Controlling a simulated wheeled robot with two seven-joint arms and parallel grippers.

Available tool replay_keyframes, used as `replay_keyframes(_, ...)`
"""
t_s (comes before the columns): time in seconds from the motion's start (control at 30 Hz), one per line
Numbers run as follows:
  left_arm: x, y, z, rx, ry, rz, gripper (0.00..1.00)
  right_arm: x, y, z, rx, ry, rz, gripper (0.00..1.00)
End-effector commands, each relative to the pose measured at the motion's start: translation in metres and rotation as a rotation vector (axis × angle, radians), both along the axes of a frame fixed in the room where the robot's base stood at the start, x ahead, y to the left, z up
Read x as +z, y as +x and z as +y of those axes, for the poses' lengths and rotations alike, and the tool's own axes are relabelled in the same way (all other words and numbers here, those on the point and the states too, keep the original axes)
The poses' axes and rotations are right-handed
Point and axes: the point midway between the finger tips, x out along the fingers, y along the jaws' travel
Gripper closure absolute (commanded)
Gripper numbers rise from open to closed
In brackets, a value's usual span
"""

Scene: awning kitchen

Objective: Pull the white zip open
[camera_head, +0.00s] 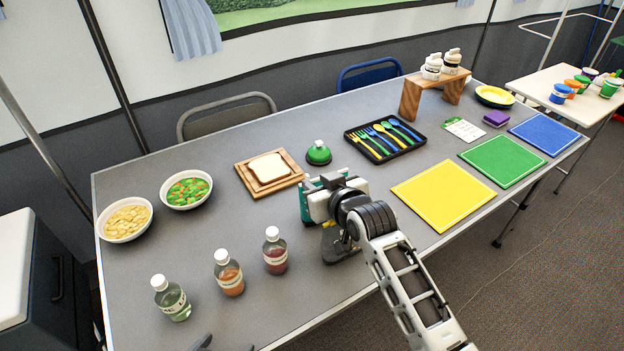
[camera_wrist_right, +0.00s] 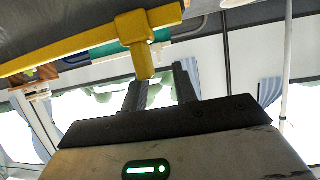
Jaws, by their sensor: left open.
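I cannot make out a white zip in either view. In the right wrist view a yellow bar (camera_wrist_right: 80,44) with a short hanging yellow tab (camera_wrist_right: 143,62) crosses the top, with a teal strip behind it. My right gripper (camera_wrist_right: 160,82) has its two dark fingers apart, with the tab near their tips; I see nothing clamped. In the head view my right gripper (camera_head: 318,205) is over the table's middle, hiding most of a teal item (camera_head: 309,187). My left gripper (camera_head: 222,345) is open at the bottom edge, mostly out of frame.
Three capped bottles (camera_head: 229,272) stand left of my right gripper. Two food bowls (camera_head: 186,189), a bread board (camera_head: 268,173), a green bell-shaped item (camera_head: 318,152) and a cutlery tray (camera_head: 385,139) lie behind. A yellow mat (camera_head: 443,194) lies to the right. The front left table is partly clear.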

Motion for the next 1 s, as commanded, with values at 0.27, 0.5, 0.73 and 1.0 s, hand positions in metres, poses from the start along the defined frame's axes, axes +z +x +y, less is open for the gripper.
replay_keyframes(0.27,-0.003,0.000,-0.001,0.000,-0.001,0.003,0.33,-0.011,0.025,0.012,0.001,0.001,0.001,0.72)
replay_keyframes(0.5,-0.001,0.001,-0.001,-0.001,-0.002,-0.001,0.33,-0.013,0.029,0.013,0.000,0.001,0.000,0.72)
replay_keyframes(0.73,-0.001,0.000,-0.001,-0.001,-0.002,-0.001,0.33,-0.013,0.028,0.013,0.000,0.001,0.000,1.00)
replay_keyframes(1.0,-0.001,0.000,-0.001,-0.002,-0.001,-0.001,0.33,-0.013,0.028,0.013,0.000,0.000,0.001,1.00)
